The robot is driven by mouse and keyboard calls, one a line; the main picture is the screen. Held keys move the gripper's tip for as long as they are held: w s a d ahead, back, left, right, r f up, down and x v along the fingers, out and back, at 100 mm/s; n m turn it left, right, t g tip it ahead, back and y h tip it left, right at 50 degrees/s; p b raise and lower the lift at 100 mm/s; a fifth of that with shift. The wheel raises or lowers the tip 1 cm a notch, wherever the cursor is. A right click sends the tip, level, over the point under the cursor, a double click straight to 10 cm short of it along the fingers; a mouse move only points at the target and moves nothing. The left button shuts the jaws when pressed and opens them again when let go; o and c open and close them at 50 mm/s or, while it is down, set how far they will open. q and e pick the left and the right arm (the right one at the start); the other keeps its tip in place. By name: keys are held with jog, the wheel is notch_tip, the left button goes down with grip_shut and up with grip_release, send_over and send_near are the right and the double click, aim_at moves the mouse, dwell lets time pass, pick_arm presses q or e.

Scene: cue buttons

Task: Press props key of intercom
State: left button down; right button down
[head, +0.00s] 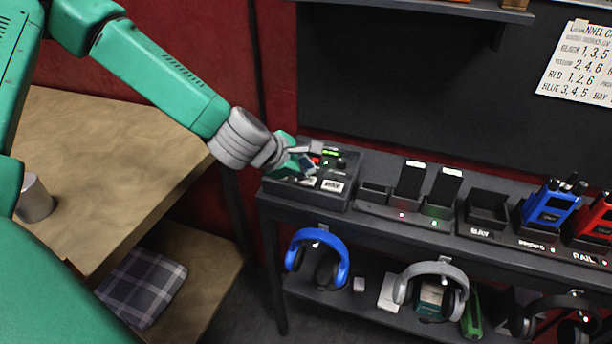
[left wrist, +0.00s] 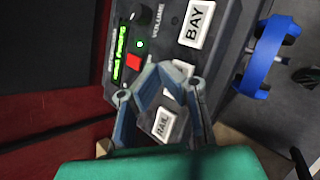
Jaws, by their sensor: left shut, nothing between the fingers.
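The intercom (head: 338,190) is a dark box at the left end of the shelf, with a small green display, a red button and white keys. In the left wrist view its panel (left wrist: 150,55) shows a white key marked BAY (left wrist: 197,22) and one marked RAIL (left wrist: 163,126). A white key (left wrist: 183,68) between them is mostly covered by my fingers, and its label is hidden. My left gripper (head: 306,160) is shut and empty over the intercom. In the left wrist view its fingertips (left wrist: 166,84) lie over the middle key; I cannot tell if they touch it.
Chargers (head: 400,212) and blue and red radios (head: 550,205) stand right of the intercom. Headphones (head: 345,262) hang below the shelf edge. A wooden table (head: 110,150) with a grey cup (head: 35,198) is at left. A channel notice (head: 582,65) hangs on the wall.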

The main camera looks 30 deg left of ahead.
aim_at(307, 180)
pick_arm(q)
jog(key=shift+a, duration=0.1)
notch_tip(307, 180, up, 5)
jog(key=p, duration=0.4)
jog(key=shift+p, duration=0.3)
dwell(0.5)
